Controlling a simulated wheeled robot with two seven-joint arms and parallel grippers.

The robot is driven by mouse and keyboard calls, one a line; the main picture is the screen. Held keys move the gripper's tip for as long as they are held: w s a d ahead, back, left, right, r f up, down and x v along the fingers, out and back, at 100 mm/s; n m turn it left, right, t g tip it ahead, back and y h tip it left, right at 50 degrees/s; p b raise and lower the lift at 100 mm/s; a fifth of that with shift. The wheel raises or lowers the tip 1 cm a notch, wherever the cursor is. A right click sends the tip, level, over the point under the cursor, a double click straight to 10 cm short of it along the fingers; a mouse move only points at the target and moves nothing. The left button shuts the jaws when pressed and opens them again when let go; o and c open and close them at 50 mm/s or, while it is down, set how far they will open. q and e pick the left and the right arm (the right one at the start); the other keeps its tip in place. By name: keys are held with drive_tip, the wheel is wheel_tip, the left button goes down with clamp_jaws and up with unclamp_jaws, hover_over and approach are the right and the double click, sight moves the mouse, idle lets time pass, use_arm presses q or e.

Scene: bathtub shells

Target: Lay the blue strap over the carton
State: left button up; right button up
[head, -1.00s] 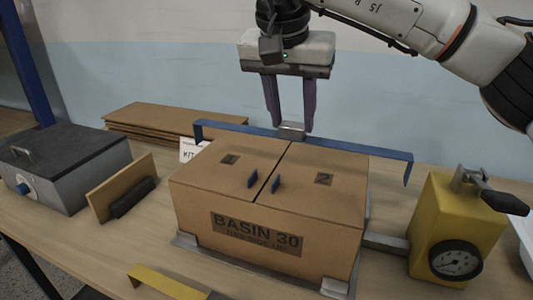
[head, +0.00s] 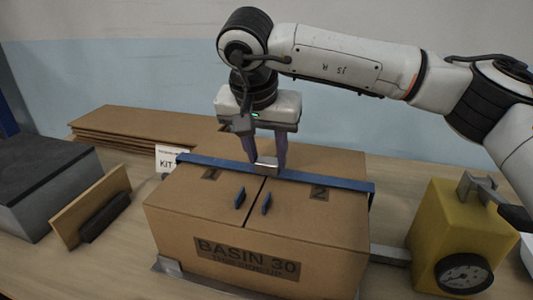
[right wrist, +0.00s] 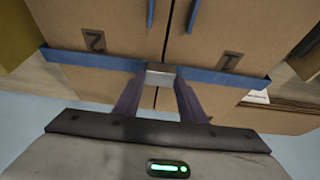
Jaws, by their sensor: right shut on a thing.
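The blue strap (head: 322,179) lies across the top of the cardboard carton (head: 190,222), from left to right behind the two small blue tabs. Its ends bend down at the left and right edges of the carton. In the right wrist view the strap (right wrist: 95,59) crosses the carton top (right wrist: 120,20). My right gripper (head: 266,165) is shut on the metal block at the strap's middle, and its fingers point down; it also shows in the right wrist view (right wrist: 160,82). I cannot tell whether the strap fully touches the carton. My left gripper is out of view.
A yellow device with a dial (head: 450,235) stands right of the carton, joined by a metal bar. A grey box (head: 45,185) and a brown board (head: 90,205) stand at left. Flat cardboard sheets (head: 150,125) and a KIT card (head: 169,160) are behind.

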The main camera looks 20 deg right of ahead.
drive_tip(key=shift+f, duration=0.3)
drive_tip(key=o, duration=1.1)
drive_tip(key=v, duration=1.2)
drive_tip(key=shift+r, duration=0.2)
drive_tip(key=shift+w, duration=0.1)
